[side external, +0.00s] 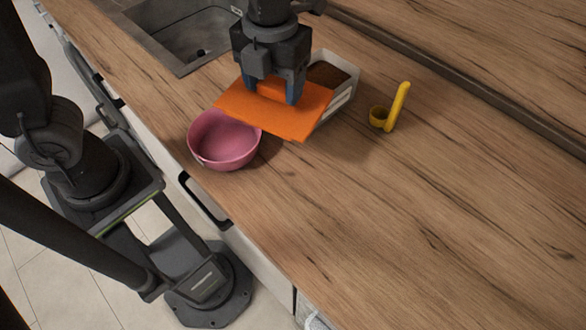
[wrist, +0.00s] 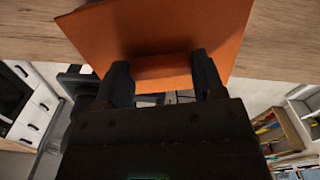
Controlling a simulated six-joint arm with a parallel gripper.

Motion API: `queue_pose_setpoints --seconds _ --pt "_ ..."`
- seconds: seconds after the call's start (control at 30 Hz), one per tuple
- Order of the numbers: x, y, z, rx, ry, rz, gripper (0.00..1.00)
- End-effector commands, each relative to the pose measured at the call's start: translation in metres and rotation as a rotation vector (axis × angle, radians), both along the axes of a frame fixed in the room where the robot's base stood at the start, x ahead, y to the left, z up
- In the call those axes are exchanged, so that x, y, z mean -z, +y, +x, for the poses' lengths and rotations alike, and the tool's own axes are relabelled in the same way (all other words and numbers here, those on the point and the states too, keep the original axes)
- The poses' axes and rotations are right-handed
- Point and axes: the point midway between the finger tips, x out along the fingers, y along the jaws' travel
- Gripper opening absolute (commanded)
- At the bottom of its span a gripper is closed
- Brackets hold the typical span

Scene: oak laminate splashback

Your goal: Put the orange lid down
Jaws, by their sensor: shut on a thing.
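The orange lid (side external: 290,119) is a flat square plate with a raised block-like handle. My gripper (side external: 275,93) is shut on that handle. In the wrist view the lid (wrist: 150,28) fills the upper middle, with its handle between the two fingers of my gripper (wrist: 166,75). In the side view the lid appears above the counter, partly covering a white box (side external: 345,98) with dark brown contents and overlapping the rim of a pink bowl. Whether it touches either one cannot be told.
The pink bowl (side external: 225,142) stands at the counter's front edge. A yellow scoop (side external: 395,108) stands right of the box. A sink (side external: 185,35) is set in at the upper left. The wooden counter (side external: 430,210) is clear at the right and front right.

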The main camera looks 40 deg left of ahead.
Motion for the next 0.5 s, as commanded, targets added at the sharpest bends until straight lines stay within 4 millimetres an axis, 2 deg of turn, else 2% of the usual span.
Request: queue_pose_setpoints --seconds 0.03,0.1,0.2,0.37,0.5 --pt "0.004 -0.008 -0.013 0.094 0.0 0.0 0.4" --pt "0.008 -0.014 -0.024 0.19 0.0 0.0 0.4" --pt "0.013 -0.021 -0.034 0.274 -0.001 0.0 0.4" --pt "0.027 -0.04 -0.047 0.313 0.004 0.002 0.4" --pt "0.046 -0.068 -0.06 0.312 0.003 0.002 0.4"
